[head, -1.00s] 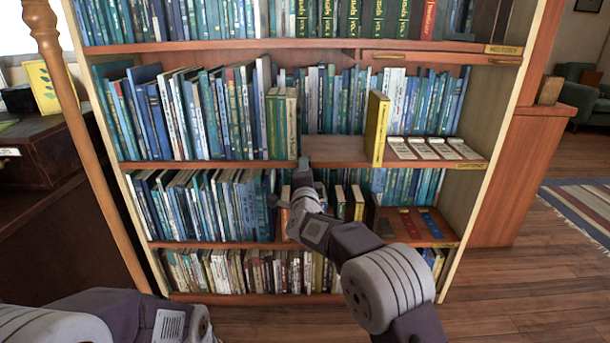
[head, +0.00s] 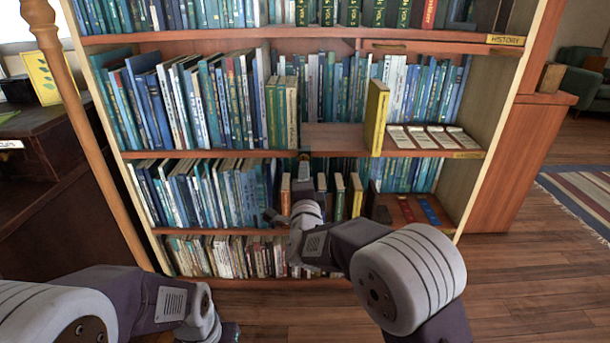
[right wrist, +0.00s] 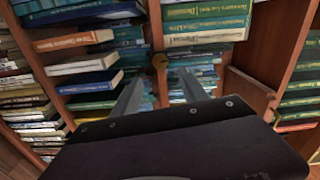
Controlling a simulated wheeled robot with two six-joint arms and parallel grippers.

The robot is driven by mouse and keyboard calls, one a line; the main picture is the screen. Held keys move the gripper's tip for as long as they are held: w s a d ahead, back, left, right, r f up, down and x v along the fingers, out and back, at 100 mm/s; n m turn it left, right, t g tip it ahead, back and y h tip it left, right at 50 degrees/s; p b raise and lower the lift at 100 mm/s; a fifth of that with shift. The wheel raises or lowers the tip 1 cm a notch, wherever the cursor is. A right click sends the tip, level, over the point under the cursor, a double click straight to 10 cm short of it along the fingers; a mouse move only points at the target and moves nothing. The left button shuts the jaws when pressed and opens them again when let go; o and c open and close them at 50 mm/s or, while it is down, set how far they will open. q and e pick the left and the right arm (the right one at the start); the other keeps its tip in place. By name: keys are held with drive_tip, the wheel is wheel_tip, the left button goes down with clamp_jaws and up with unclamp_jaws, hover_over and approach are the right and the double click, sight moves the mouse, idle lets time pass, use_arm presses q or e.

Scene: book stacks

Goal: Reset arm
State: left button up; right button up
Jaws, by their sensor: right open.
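My right gripper (head: 289,190) is in front of the bookshelf (head: 225,155), around the board below the middle shelf. Part of it is hidden by its own wrist. In the right wrist view its two fingers (right wrist: 160,92) are apart with nothing between them, pointing at the shelved books. My left arm lies low at the bottom left of the head view. Its fingers do not show clearly.
A yellow book (head: 376,118) stands alone on the middle shelf, beside a bare stretch of board. White cards (head: 428,138) lie to its right. Red (head: 406,211) and blue (head: 428,212) strips lie one shelf lower. Wooden floor (head: 510,260) is clear at the right.

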drive_tip(key=s+d+r+h+p, duration=0.25)
drive_tip(key=d+r+p, duration=0.6)
drive_tip(key=d, duration=0.65)
drive_tip(key=s+d+f+n+g+y, duration=0.1)
drive_tip(key=s+f+n+g, duration=0.9)
drive_tip(key=s, duration=0.6)
drive_tip(key=s+d+f+n+g+y, duration=0.15)
drive_tip(key=s+f+n+g, duration=0.55)
drive_tip(key=s+f, duration=0.7)
wheel_tip(320, 180, up, 40)
drive_tip(key=s+p, duration=0.1)
drive_tip(key=p, duration=3.7)
drive_tip(key=shift+a+m+p, duration=0.15)
drive_tip(key=shift+m+p, duration=0.15)
drive_tip(key=shift+p, duration=0.1)
drive_tip(key=shift+f, duration=0.2)
